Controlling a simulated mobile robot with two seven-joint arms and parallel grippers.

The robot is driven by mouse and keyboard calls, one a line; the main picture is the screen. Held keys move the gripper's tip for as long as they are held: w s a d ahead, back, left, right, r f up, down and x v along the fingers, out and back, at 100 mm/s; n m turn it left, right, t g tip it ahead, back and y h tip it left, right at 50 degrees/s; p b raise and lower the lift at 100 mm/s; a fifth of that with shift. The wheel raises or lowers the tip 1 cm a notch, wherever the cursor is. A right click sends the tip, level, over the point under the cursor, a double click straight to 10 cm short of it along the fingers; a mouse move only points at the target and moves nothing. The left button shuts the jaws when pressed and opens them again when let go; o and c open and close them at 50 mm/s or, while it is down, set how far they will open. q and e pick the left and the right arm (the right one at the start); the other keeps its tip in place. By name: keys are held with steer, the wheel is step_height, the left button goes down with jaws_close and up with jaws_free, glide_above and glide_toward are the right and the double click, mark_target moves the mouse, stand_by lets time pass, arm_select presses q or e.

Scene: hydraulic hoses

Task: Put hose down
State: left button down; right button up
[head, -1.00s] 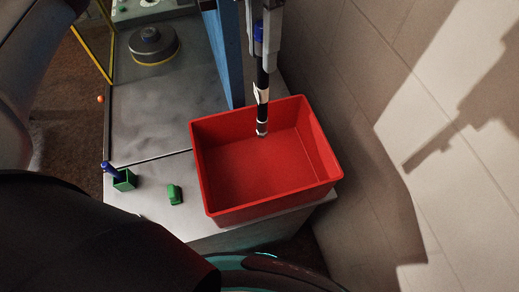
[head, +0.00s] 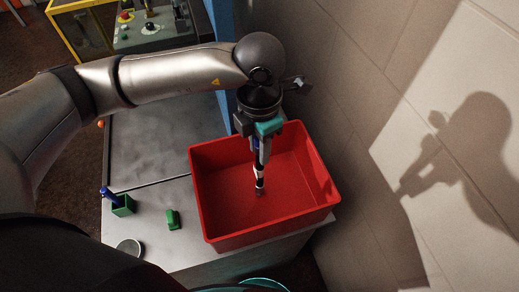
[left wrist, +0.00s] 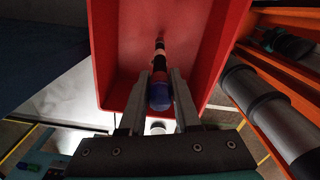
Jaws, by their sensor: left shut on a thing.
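The hose (head: 259,180) is a short dark piece with white bands and a blue end. It hangs upright from my left gripper (head: 263,145), inside the red bin (head: 326,210). Its lower end is over the bin floor; I cannot tell whether it touches. In the left wrist view, the fingers (left wrist: 160,88) are shut around the hose near its blue end (left wrist: 159,97), and the hose points down into the bin (left wrist: 112,60). The bin is otherwise empty. My right gripper is not in view.
The bin stands on a grey worktop (head: 160,145) close to a tiled wall (head: 350,120). Left of it are a small green block (head: 173,219), a green holder (head: 123,206) with a blue item, and a round grey dish (head: 130,247). A blue post (head: 222,105) rises behind the bin.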

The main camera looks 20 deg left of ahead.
arm_select(q)
steer(key=shift+f, duration=0.9)
steer(key=shift+f, duration=0.15)
steer(key=c, duration=0.6)
jaws_free()
step_height(320, 180, up, 12)
steer(key=shift+r+b, duration=0.15)
steer(key=shift+b, duration=0.15)
